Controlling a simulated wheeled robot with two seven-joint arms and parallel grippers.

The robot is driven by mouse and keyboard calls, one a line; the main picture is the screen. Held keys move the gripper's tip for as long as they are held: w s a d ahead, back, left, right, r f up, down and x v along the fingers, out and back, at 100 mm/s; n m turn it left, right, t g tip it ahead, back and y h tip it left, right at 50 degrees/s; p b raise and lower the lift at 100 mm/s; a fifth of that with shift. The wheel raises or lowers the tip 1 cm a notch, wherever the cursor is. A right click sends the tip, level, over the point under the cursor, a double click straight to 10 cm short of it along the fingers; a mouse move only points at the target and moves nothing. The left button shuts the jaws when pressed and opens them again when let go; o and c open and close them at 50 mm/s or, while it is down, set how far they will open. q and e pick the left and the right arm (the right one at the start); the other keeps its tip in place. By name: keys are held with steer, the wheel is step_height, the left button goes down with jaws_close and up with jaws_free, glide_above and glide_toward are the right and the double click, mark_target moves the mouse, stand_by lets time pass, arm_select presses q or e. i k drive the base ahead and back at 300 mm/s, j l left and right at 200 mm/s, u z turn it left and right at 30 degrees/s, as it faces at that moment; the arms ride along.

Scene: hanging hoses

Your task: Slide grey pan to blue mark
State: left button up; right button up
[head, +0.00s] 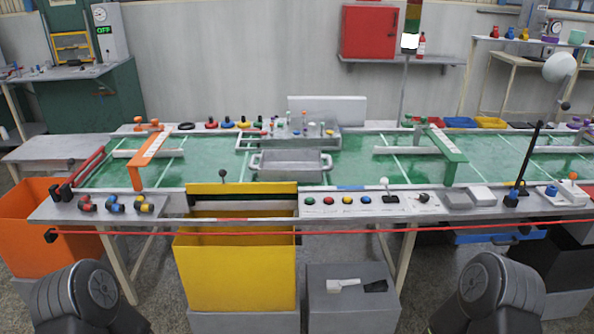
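The grey pan (290,166) is a shallow rectangular tray with a handle at each end. It sits on the green table surface (215,160), near the middle and close to the front rail (400,187). A blue mark (350,188) is a short strip on that front rail, to the right of the pan and nearer to me. My two dark arm links show at the bottom left and bottom right corners. Neither gripper is in view.
An orange gate (150,157) stands left of the pan and a green gate (443,154) stands right. Several coloured buttons (347,200) sit on the front ledge. A yellow bin (235,265) and a red cord (350,231) are in front.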

mark_target(306, 166)
steer(key=i+j+u, duration=0.3)
steer(key=i+u, duration=0.65)
steer(key=i, duration=0.25)
